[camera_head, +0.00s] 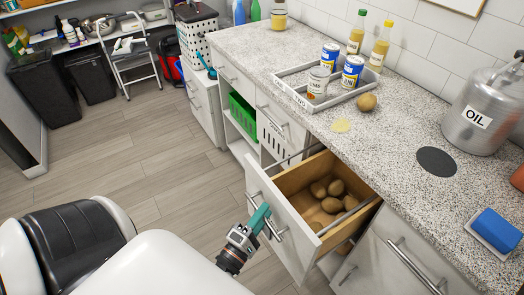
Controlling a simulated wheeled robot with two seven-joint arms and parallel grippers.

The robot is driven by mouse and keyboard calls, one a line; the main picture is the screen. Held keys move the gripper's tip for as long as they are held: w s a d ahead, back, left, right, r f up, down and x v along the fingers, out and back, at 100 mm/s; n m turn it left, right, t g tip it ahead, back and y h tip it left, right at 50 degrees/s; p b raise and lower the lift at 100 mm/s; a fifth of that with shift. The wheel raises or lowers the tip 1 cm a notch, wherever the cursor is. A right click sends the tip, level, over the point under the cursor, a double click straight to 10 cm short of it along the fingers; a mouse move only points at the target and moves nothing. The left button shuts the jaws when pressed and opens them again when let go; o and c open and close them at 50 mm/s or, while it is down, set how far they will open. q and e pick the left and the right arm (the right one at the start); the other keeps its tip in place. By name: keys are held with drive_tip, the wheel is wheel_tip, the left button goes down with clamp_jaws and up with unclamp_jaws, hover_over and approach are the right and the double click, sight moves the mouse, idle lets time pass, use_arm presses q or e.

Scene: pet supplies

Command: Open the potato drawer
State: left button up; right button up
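The potato drawer (279,226) is pulled well out from under the counter, with several potatoes (327,189) lying in its wooden inside. Its front carries a metal bar handle (277,234). My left gripper (262,214), with teal fingers, is at this handle on the outer side of the drawer front. The fingers look closed together on the bar, though the front finger partly hides the grip. My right gripper is not in view.
Shelves with a green crate (243,117) are beyond the drawer. Floor (160,170) to the left is clear.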

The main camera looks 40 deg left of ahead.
use_arm(q)
drive_tip(key=s+f+b, duration=0.2)
drive_tip(key=s, duration=0.9)
drive_tip(key=shift+s+d, duration=0.3)
drive_tip(key=shift+s, duration=0.1)
drive_tip(key=shift+f, duration=0.1)
